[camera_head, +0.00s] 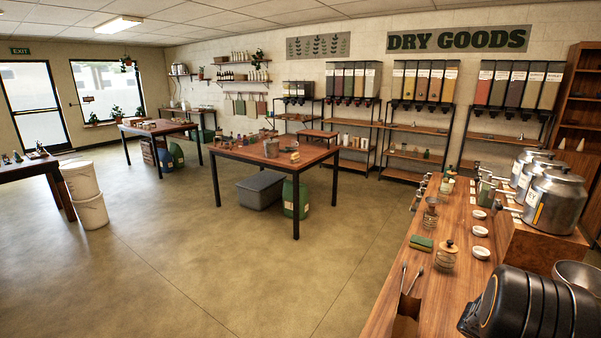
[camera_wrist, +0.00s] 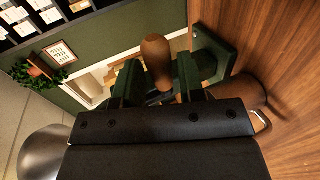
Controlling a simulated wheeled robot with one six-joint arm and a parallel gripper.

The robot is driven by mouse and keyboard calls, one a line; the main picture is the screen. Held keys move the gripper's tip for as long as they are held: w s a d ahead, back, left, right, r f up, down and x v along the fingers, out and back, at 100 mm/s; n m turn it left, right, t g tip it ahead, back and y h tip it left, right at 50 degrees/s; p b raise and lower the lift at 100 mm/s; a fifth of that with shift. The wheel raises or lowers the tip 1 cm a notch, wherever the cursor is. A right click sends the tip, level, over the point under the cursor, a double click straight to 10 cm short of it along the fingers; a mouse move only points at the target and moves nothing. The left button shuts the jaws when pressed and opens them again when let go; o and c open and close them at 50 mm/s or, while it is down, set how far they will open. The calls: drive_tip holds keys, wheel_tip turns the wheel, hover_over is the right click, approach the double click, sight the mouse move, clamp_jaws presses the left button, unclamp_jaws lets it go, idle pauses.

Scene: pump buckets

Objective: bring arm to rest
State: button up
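My gripper (camera_wrist: 157,80) shows in the wrist view with two dark green fingers spread apart. A brown wooden knob or handle (camera_wrist: 156,58) shows between the fingers, with gaps visible on both sides of it. Its lower end is hidden behind the black gripper body, and I cannot tell how near it is. In the head view a large black rounded part, probably my arm, fills the lower right corner over the counter. The gripper itself does not show there.
The wooden counter (camera_head: 447,275) carries jars, small white dishes, a green sponge (camera_head: 421,242) and steel urns (camera_head: 556,197). A steel bowl (camera_head: 578,272) stands near the black arm part. In the wrist view, a brown vessel with a handle (camera_wrist: 240,95) is close to the right finger. Open floor lies left.

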drive_tip(key=c, duration=0.4)
idle(0.6)
